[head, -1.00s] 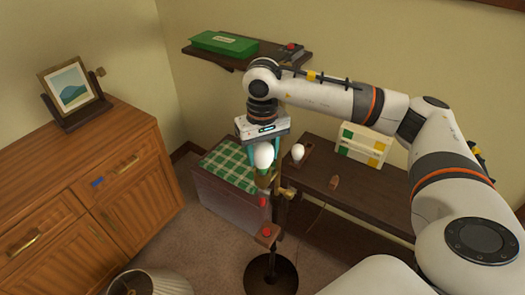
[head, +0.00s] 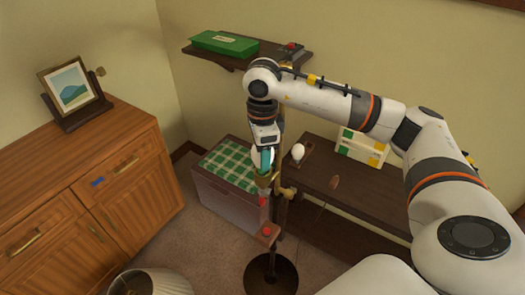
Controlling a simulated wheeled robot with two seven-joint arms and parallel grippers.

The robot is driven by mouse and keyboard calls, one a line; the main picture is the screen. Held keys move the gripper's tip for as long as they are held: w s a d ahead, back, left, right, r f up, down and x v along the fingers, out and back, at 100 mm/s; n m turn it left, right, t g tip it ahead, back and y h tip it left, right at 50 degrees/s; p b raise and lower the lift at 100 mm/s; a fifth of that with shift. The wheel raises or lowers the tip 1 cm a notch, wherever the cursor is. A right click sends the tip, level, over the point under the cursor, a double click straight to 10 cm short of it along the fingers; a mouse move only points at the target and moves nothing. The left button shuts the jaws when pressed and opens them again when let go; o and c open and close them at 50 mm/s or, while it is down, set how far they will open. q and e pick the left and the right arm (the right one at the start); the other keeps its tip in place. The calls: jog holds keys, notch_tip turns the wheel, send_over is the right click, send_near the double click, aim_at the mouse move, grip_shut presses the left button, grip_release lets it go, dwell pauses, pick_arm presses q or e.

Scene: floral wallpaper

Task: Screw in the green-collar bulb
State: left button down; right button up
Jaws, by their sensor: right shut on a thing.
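My right gripper (head: 264,165) is shut on a white bulb (head: 271,156), mostly hidden by the teal fingers. The bulb is upright at the brass socket (head: 264,181) on top of the floor lamp (head: 270,272). The collar of this bulb is hidden, so I cannot tell its colour or how deep it sits. Another white bulb (head: 298,152) stands in a dark holder on the low bench, right of the gripper. My left gripper is out of view.
The dark bench (head: 345,190) carries a white board with green and yellow patches (head: 361,147). A chest with a green checked cloth (head: 229,165) stands behind the lamp. A lampshade (head: 150,283) is at the lower left, beside a wooden cabinet (head: 90,180). A shelf holds a green box (head: 224,43).

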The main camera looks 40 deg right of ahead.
jog(key=shift+m, duration=0.5)
jog(key=o, duration=1.2)
